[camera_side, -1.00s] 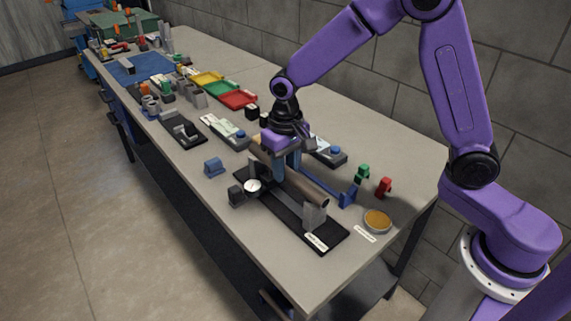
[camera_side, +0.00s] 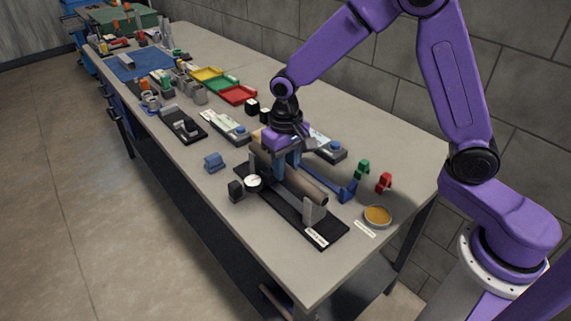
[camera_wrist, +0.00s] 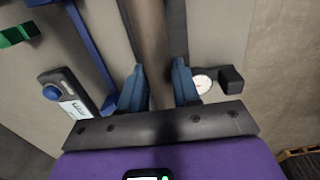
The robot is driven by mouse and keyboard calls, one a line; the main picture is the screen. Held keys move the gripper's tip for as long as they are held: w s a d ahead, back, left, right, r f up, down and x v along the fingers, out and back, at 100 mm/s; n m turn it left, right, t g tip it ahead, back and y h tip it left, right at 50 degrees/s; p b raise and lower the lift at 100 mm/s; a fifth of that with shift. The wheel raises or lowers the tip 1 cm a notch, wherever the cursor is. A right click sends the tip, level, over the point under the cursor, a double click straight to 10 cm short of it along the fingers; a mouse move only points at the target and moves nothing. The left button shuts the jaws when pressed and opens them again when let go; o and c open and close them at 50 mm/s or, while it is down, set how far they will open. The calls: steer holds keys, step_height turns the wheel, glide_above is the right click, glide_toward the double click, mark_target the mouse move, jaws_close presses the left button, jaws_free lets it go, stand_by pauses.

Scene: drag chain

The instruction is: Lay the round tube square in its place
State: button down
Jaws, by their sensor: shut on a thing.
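The round tube (camera_side: 304,187) is a long brown cylinder lying lengthwise along a black base plate (camera_side: 329,232). My gripper (camera_side: 287,167) is shut on it near its middle from above. In the wrist view my blue fingertips (camera_wrist: 158,88) stand on both sides of the tube (camera_wrist: 149,35). The tube's near end lies at a grey upright support (camera_side: 314,210) on the plate. I cannot tell whether it touches that support. The far support is hidden by my gripper. A white dial gauge (camera_side: 254,182) stands at the plate's left side.
A blue bracket (camera_side: 347,191), green clip (camera_side: 362,169), red clip (camera_side: 384,182) and round amber dish (camera_side: 378,216) lie right of the plate. A blue block (camera_side: 214,162) is left. Black trays (camera_side: 183,128) and coloured bins (camera_side: 238,95) are farther back. The near table corner is clear.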

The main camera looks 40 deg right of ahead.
steer(key=c, duration=0.7)
jaws_free()
steer(key=shift+c, duration=0.2)
step_height(320, 180, up, 18)
steer(key=shift+f, duration=0.25)
steer(key=s+d+f+n, duration=0.3)
steer(key=s+n, duration=0.1)
steer(key=s, duration=0.5)
steer(key=s+d+f+n, duration=0.3)
steer(key=s+n, duration=0.1)
steer(key=s, duration=0.5)
steer(key=s+d+f+n, duration=0.3)
steer(key=s+n, duration=0.1)
steer(key=s, duration=0.5)
steer(key=shift+s+d+f+n, duration=0.2)
steer(key=shift+s+d+n, duration=0.1)
steer(key=shift+s+d, duration=0.05)
